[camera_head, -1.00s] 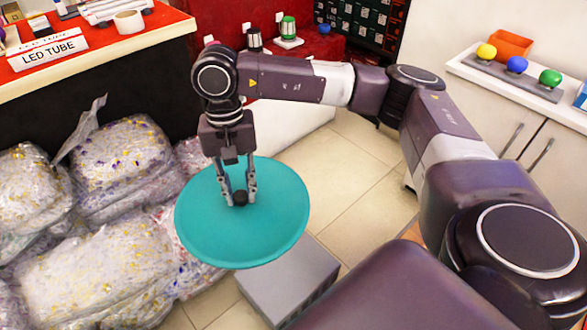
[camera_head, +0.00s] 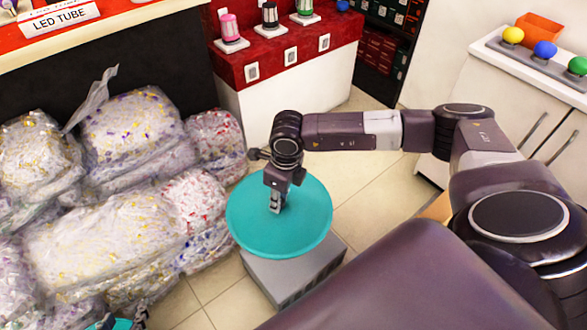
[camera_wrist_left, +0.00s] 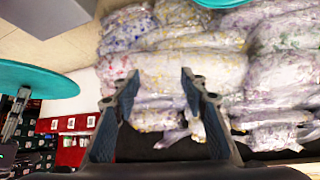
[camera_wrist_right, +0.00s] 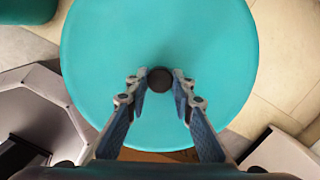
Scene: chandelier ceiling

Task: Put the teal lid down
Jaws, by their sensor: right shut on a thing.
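The teal lid (camera_head: 255,233) is a round disc with a dark knob (camera_wrist_right: 160,80) at its centre. My right gripper (camera_head: 277,208) is shut on the knob from above. The lid looks nearly level over a grey box (camera_head: 306,275) and hides part of it; I cannot tell whether they touch. My left gripper (camera_head: 140,318) barely shows at the bottom edge of the head view. In the left wrist view its fingers (camera_wrist_left: 160,78) are apart with nothing between them. The lid (camera_wrist_left: 35,80) shows at left there.
Clear bags of coloured scraps (camera_head: 110,235) are piled at left. A teal thing (camera_wrist_right: 25,10), cut off by the frame, shows in the right wrist view. A red-topped display counter (camera_head: 285,60) stands behind. Bare tiled floor (camera_head: 375,165) lies right of the lid.

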